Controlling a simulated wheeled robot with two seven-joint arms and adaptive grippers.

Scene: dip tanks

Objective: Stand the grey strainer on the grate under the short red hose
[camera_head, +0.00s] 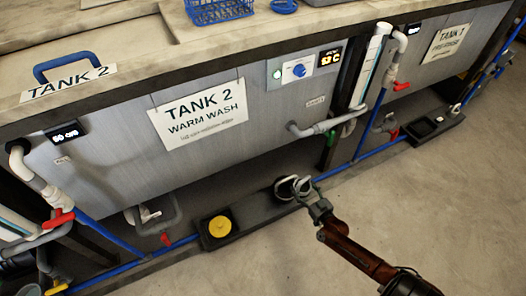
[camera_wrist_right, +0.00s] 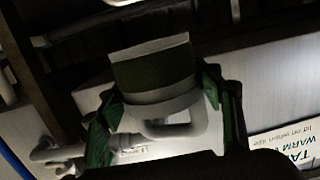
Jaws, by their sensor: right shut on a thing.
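My right gripper (camera_head: 305,194) reaches in from the lower right, low by the right end of a dark floor channel in front of tank 2. It is shut on the grey strainer (camera_head: 284,188), which shows as a small pale rim at the fingers. In the right wrist view the strainer (camera_wrist_right: 155,72) has a dark greenish body with grey rims and sits between the green-edged fingers (camera_wrist_right: 160,115). I cannot tell whether it touches the channel. The dark channel (camera_head: 252,215) may be the grate; its slots are not clear. I cannot make out a short red hose. My left gripper is not in view.
A yellow round lid (camera_head: 219,226) sits on the channel's left part. Red valve handles (camera_head: 58,218) and blue pipes (camera_head: 105,235) run along the tank fronts. A grey elbow pipe (camera_head: 325,126) juts out above the gripper. The concrete floor (camera_head: 450,210) at right is clear.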

